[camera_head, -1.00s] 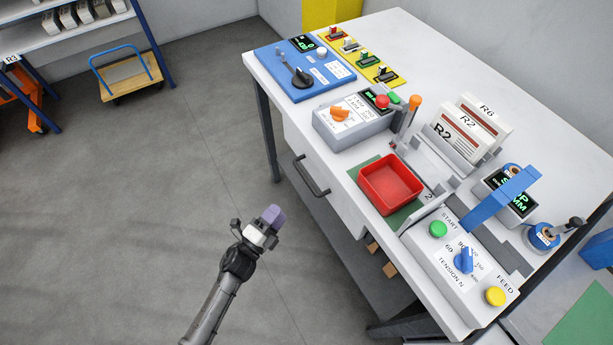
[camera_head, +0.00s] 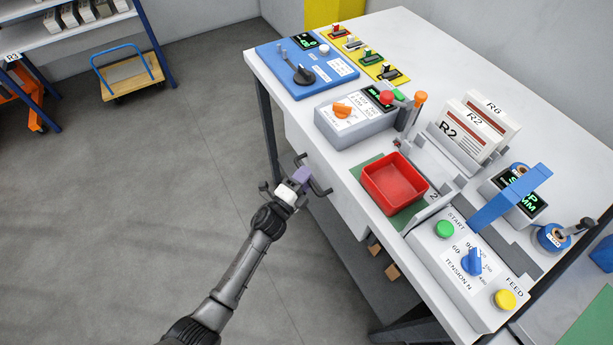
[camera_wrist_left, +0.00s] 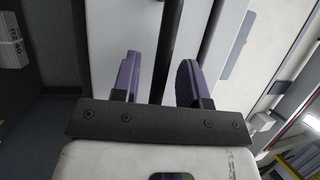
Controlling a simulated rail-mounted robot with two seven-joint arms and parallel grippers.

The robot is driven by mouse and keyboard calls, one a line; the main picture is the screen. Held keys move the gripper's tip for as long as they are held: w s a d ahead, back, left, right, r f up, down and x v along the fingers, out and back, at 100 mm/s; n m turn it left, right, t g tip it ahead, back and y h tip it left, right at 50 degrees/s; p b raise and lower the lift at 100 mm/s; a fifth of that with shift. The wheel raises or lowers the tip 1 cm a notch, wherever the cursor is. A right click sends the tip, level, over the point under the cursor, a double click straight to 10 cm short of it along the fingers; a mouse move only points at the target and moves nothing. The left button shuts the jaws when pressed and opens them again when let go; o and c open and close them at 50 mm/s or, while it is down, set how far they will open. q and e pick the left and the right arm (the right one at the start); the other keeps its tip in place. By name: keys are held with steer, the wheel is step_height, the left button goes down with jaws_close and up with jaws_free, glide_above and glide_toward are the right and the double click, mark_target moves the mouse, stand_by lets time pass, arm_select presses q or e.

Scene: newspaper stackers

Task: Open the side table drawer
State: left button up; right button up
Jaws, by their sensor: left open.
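The white side table (camera_head: 395,45) has a white drawer (camera_head: 345,208) in its left-facing side, and the drawer looks shut. Its dark bar handle (camera_head: 323,190) is partly hidden behind my left gripper (camera_head: 302,172). The gripper is open at the handle. In the left wrist view, the two purple fingers stand apart, with a dark bar, which looks like the handle (camera_wrist_left: 168,40), running between them. Whether either finger touches it I cannot tell. My right gripper is not in view.
The tabletop holds a blue control panel (camera_head: 322,75), a grey box with an orange knob (camera_head: 350,128), a red tray (camera_head: 395,190) and a tension panel (camera_head: 450,265). Open grey floor (camera_head: 190,190) lies left of the table.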

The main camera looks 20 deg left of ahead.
arm_select(q)
steer(key=shift+w+d, duration=0.1)
steer(key=shift+w, duration=0.25)
jaws_close()
stand_by(0.4)
